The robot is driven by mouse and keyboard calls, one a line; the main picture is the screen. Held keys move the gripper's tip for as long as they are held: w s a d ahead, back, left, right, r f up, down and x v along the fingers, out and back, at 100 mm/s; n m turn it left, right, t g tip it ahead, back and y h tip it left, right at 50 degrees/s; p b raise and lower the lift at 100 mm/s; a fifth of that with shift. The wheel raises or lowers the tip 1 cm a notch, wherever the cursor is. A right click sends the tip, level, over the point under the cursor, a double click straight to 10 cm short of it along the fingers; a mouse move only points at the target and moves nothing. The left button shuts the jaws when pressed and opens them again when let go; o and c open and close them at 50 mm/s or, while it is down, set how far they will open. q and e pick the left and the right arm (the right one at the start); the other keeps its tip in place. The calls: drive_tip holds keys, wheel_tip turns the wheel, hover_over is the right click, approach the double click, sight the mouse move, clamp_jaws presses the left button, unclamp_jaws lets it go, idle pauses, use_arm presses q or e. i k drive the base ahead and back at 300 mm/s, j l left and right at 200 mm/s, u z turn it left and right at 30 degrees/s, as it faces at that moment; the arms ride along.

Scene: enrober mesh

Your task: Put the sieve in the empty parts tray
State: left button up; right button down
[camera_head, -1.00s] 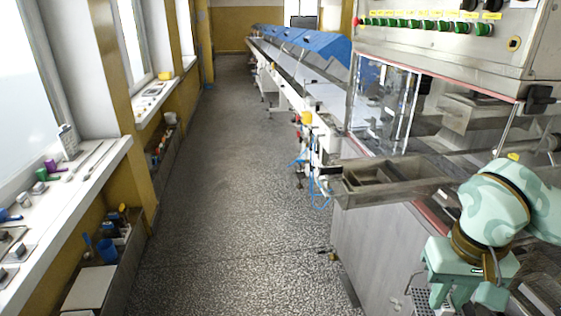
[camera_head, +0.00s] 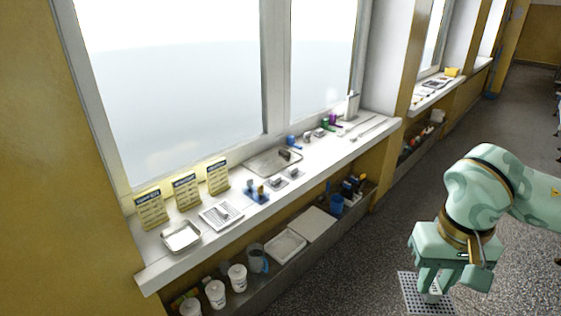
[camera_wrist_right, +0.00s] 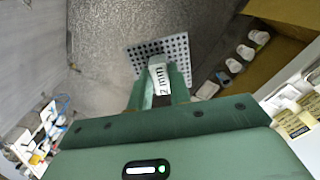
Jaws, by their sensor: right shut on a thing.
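The sieve (camera_head: 411,295) is a square perforated metal plate, low at the right of the head view, above the floor. My right gripper (camera_head: 436,288) is shut on its light grip block, which reads "2 mm" in the right wrist view, where the sieve's plate (camera_wrist_right: 180,47) shows beyond the fingers. A small shallow metal tray (camera_head: 181,237) at the near left end of the window sill looks empty. A larger metal tray (camera_head: 262,163) farther along the sill has a dark item in it. My left gripper is not in view.
Yellow cards (camera_head: 187,191) stand behind the small tray. A slotted white tray (camera_head: 221,214), blue holders (camera_head: 256,194) and small parts share the sill. Below, a ledge holds white tubs (camera_head: 237,278), a jug (camera_head: 257,259) and pale trays (camera_head: 285,245). Open floor lies between sill and gripper.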

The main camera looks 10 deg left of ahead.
sight(268, 163)
drive_tip(key=i+u, duration=0.25)
drive_tip(key=u, duration=0.15)
drive_tip(key=i+l+u, duration=0.1)
drive_tip(key=i+u, duration=0.15)
drive_tip(key=u, duration=0.15)
drive_tip(key=i+l+u, duration=0.2)
drive_tip(key=u, duration=0.2)
drive_tip(key=i+l+u, duration=0.25)
drive_tip(key=u, duration=0.15)
drive_tip(key=i+l, duration=0.4)
drive_tip(key=l, duration=0.15)
drive_tip(key=i+l, duration=0.4)
drive_tip(key=l, duration=0.2)
